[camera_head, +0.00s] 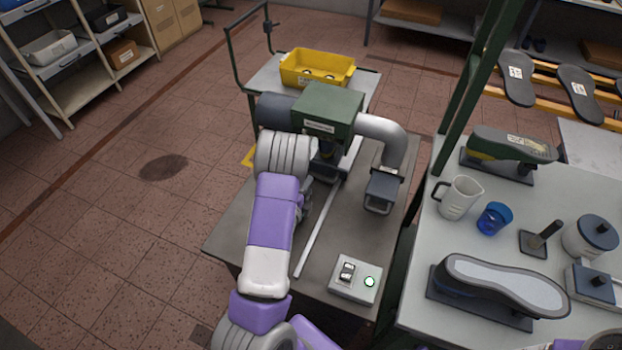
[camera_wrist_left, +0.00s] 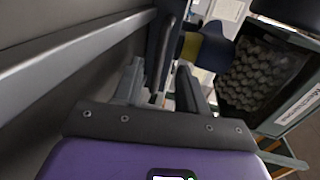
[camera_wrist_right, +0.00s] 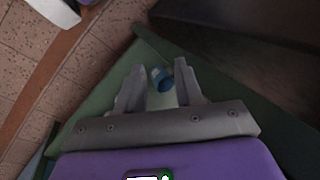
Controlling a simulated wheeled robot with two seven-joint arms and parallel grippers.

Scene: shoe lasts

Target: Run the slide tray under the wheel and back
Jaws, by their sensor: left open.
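The grinding machine (camera_head: 328,108) has a green housing and stands on a dark bench. Its rough wheel (camera_wrist_left: 265,75) shows inside the housing in the left wrist view. A pale straight rail (camera_head: 318,232) runs along the bench towards the machine. The slide tray is mostly hidden behind my arm and under the housing. A dark blue and yellow piece (camera_wrist_left: 205,45) sits beside the wheel. My left gripper (camera_wrist_left: 160,88) is open close to the machine, with a dark upright bar (camera_wrist_left: 164,45) between or just beyond its fingers; contact is unclear. My right gripper (camera_wrist_right: 160,90) is open and empty.
A switch box (camera_head: 356,280) with a green button sits at the bench front. A grey duct (camera_head: 385,135) curves down right of the housing. A yellow bin (camera_head: 317,70) stands behind.

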